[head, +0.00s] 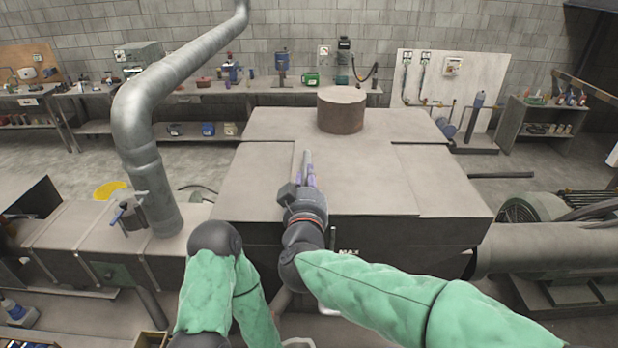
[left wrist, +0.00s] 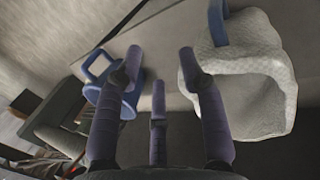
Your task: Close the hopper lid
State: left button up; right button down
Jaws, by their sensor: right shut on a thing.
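The hopper is a large grey metal box (head: 455,195) in the middle of the head view, with wide flat panels on top. The hopper lid (head: 350,175) looks like the middle top panel and lies about flat. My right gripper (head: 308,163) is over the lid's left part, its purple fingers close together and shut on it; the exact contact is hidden. My left gripper is hidden in the head view. In the left wrist view my left gripper (left wrist: 161,60) has its purple fingers spread, with nothing between them.
A brown round drum (head: 341,112) stands on the hopper's back part. A thick metal duct (head: 140,120) rises at the left. In the left wrist view a blue-handled container (left wrist: 112,95) and a pale textured sack-like thing (left wrist: 250,95) lie beyond the fingers.

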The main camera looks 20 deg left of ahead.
jog(key=c, duration=1.2)
grip_release()
jog(key=shift+a+r, duration=0.2)
jog(key=shift+r, duration=0.05)
jog(key=shift+s+a+f, duration=0.15)
jog(key=shift+a, duration=0.1)
jog(key=shift+f, duration=0.15)
jog(key=shift+d, duration=0.1)
jog(key=v, duration=1.2)
